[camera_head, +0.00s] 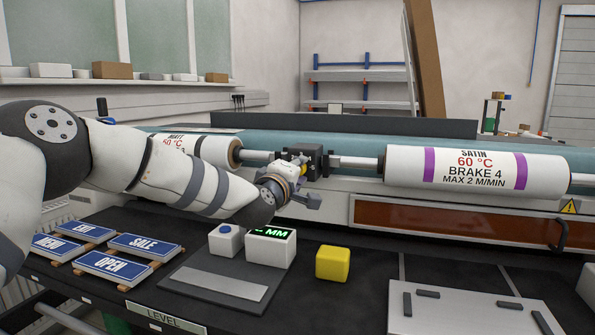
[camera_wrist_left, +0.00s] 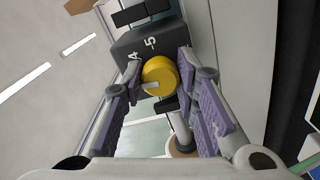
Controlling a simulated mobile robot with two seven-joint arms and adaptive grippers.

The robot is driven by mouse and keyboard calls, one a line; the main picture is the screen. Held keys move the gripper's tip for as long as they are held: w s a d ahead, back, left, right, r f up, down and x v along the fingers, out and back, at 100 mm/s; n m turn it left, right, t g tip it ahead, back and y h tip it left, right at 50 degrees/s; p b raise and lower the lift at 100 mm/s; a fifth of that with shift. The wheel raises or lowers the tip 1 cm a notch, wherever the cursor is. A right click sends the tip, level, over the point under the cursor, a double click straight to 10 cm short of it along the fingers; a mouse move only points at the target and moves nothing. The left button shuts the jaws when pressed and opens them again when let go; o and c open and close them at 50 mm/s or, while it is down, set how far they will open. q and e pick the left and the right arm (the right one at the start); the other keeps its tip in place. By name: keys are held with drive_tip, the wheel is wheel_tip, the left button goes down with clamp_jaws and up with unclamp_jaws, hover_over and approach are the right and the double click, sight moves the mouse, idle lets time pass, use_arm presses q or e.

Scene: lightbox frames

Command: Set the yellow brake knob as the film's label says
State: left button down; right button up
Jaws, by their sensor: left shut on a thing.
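The yellow brake knob (camera_wrist_left: 160,75) is on a dark block (camera_wrist_left: 148,45) marked with 4 and 5, seen in the left wrist view. A pale bar crosses the knob, pointing to the left in that view. My left gripper (camera_head: 303,184) is at the dark block beside the film shaft in the head view, shut on the knob, with a finger on either side. The satin film roll (camera_head: 475,167) has a label reading SATIN, 60 °C, BRAKE 4, MAX 2 M/MIN. My right gripper is not in view.
A matt film roll (camera_head: 205,150) sits left of the block, partly behind my left arm. On the dark bench are blue signs (camera_head: 103,263), a white display box (camera_head: 270,248) reading MM, a yellow block (camera_head: 332,263) and a pale plate (camera_head: 470,312).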

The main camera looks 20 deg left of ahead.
use_arm(q)
drive_tip(key=shift+m, duration=3.6)
drive_tip(key=shift+a, duration=0.1)
drive_tip(key=c, duration=1.2)
unclamp_jaws()
drive_tip(key=shift+c, duration=0.2)
drive_tip(key=s, duration=1.2)
drive_tip(key=shift+a, duration=0.2)
